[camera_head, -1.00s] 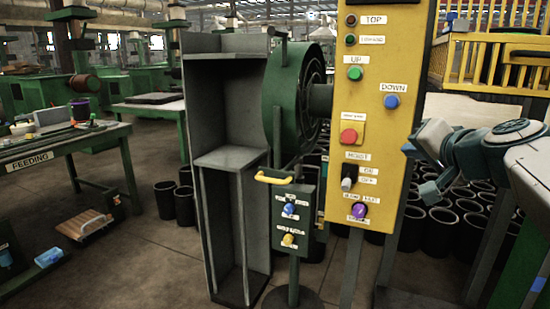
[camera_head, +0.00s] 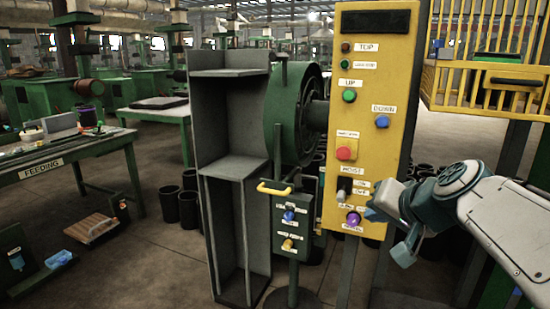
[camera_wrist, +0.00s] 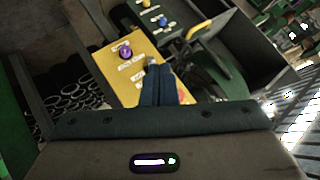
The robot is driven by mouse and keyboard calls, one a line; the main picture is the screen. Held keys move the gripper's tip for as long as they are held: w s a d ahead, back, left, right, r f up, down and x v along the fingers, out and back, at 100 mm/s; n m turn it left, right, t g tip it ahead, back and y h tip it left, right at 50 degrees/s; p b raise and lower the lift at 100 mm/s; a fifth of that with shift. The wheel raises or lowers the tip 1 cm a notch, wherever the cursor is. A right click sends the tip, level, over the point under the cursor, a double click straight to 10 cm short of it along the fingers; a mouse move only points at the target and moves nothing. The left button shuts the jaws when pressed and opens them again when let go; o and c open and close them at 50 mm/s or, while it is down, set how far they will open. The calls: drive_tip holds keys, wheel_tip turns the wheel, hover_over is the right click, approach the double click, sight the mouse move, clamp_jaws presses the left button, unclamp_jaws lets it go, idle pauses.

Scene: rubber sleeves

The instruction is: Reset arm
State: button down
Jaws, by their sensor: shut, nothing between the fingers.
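My gripper (camera_head: 388,208) is at the right of the head view, close to the lower right edge of the yellow control panel (camera_head: 357,107). In the wrist view its two fingers (camera_wrist: 157,86) are together with nothing between them, and they cover part of the panel (camera_wrist: 113,66). The black hoist switch (camera_head: 344,188) and the purple knob (camera_head: 353,219) are just left of the gripper in the head view. The purple knob also shows in the wrist view (camera_wrist: 125,52). I cannot tell whether the fingers touch the panel.
The feeding table (camera_head: 62,161) is at far left. A yellow railed platform (camera_head: 487,81) is at upper right. Black cylinders stand behind.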

drive_tip(key=s+a+f+n+g+h+p, duration=0.1)
drive_tip(key=s+a+f+n+g+p, duration=0.1)
drive_tip(key=s+p, duration=0.4)
drive_tip(key=s+a+f+n+g+h+p, duration=0.2)
drive_tip(key=s+g+p, duration=0.3)
drive_tip(key=s, duration=0.4)
drive_tip(key=shift+s+f+n+p, duration=0.15)
drive_tip(key=shift+f+n+p, duration=0.2)
drive_tip(key=shift+p, duration=0.35)
